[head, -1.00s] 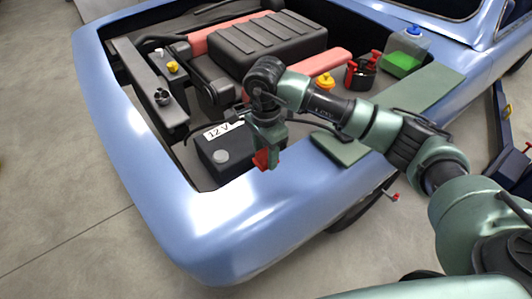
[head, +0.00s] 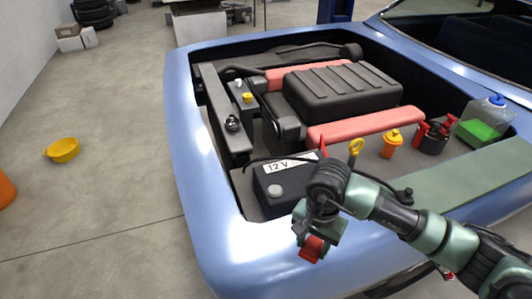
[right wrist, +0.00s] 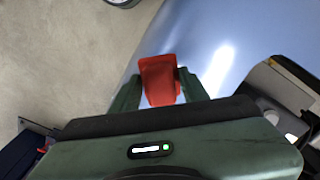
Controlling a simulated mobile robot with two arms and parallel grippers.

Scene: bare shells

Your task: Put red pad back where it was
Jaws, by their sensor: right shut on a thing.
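The red pad (head: 312,248) is a small flat red piece held in my right gripper (head: 318,236) in the head view. The gripper is over the blue front edge of the car, just in front of the battery. In the right wrist view the red pad (right wrist: 159,80) sits between the two green fingers (right wrist: 160,92), with the blue bodywork behind it. It is apart from the battery, and I cannot tell its exact height over the bodywork. My left gripper is not in view.
The black 12 V battery (head: 283,195) lies just behind the gripper in the engine bay. A yellow dipstick handle (head: 355,148), orange cap (head: 392,141) and green fluid bottle (head: 484,122) stand right. A green mat (head: 465,180) covers the right fender.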

